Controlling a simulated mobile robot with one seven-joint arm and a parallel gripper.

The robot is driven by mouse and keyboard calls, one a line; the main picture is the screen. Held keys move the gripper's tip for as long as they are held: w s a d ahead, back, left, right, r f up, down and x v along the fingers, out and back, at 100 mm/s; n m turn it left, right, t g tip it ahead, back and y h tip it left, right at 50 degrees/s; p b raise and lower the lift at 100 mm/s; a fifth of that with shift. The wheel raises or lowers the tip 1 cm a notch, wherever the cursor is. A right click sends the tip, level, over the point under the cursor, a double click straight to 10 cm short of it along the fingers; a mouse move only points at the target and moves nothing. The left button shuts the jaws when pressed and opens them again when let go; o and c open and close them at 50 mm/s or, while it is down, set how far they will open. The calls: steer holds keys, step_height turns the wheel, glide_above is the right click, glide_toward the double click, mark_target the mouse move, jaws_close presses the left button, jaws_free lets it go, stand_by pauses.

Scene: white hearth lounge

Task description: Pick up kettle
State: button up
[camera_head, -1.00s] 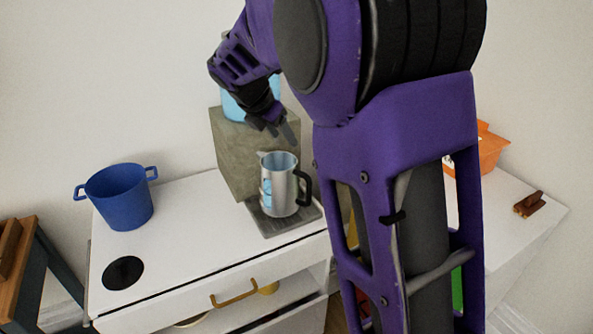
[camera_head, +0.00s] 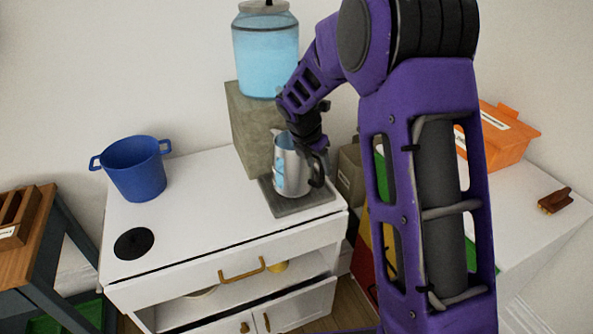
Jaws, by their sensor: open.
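The kettle (camera_head: 287,178) is a silver metal jug with a dark handle on its right side and a light blue patch on its body. It stands upright on a grey slab (camera_head: 290,205) at the right end of the white cabinet top. My gripper (camera_head: 318,155) is open at the kettle's upper right, close to the rim and the dark handle. It covers part of the rim and handle. I cannot tell whether the fingers touch the kettle.
A stone-coloured block (camera_head: 246,128) stands behind the kettle, with a blue water jar (camera_head: 266,62) on top. A blue pot (camera_head: 136,175) sits on the white cabinet (camera_head: 195,218) at left. An orange box (camera_head: 497,137) is on the right-hand surface. The cabinet's middle is clear.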

mark_target(320, 175)
steer(key=x, duration=0.6)
steer(key=shift+w+a+f+b, duration=0.15)
steer(key=shift+f+b, duration=0.25)
jaws_close()
stand_by(1.0)
steer(key=shift+w+r, duration=0.1)
steer(key=shift+r, duration=0.1)
